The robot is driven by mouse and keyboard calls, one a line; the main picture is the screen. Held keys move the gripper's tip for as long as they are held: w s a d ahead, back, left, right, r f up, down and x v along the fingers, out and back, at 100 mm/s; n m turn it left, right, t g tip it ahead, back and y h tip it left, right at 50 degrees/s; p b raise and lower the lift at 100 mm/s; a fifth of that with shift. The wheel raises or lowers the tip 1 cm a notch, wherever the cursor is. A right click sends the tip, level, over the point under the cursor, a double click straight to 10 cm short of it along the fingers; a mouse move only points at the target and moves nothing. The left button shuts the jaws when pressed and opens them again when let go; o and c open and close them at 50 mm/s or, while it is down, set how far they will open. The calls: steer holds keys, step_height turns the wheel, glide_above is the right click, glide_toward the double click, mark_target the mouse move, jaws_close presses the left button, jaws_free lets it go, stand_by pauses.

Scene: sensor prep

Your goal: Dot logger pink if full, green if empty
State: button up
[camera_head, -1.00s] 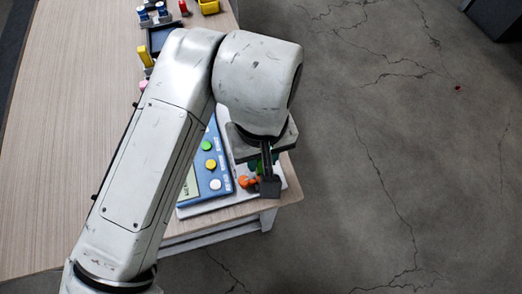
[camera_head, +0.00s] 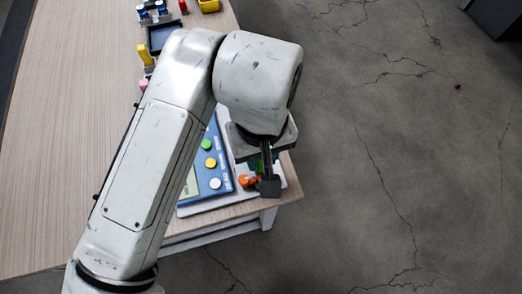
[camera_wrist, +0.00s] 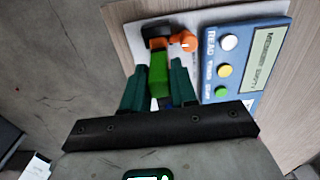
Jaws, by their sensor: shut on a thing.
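My gripper (camera_wrist: 159,75) has its teal fingers closed on the sides of an upright green block (camera_wrist: 158,80), probably the logger. In the head view my gripper (camera_head: 262,166) is mostly hidden by my wrist. The green block's far end meets a dark block (camera_wrist: 155,30) beside an orange knob (camera_wrist: 183,41); I cannot tell if it is seated there. The blue reader (camera_wrist: 236,62) has white, yellow and green buttons and a display (camera_wrist: 266,58) that seems to say "MEMORY EMPTY", though blurred. A small pink thing (camera_head: 143,84) is partly hidden behind my arm.
The reader sits on a pale board (camera_head: 230,198) at the table's (camera_head: 70,130) corner, with floor beyond the edge. A yellow thing (camera_head: 143,55), a dark tray (camera_head: 164,36), blue-topped items (camera_head: 152,10) and a yellow bin (camera_head: 209,5) line the far right side. The table's left is clear.

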stand_by(0.5)
steer(key=shift+r+p, duration=3.85)
steer(key=shift+r, duration=0.1)
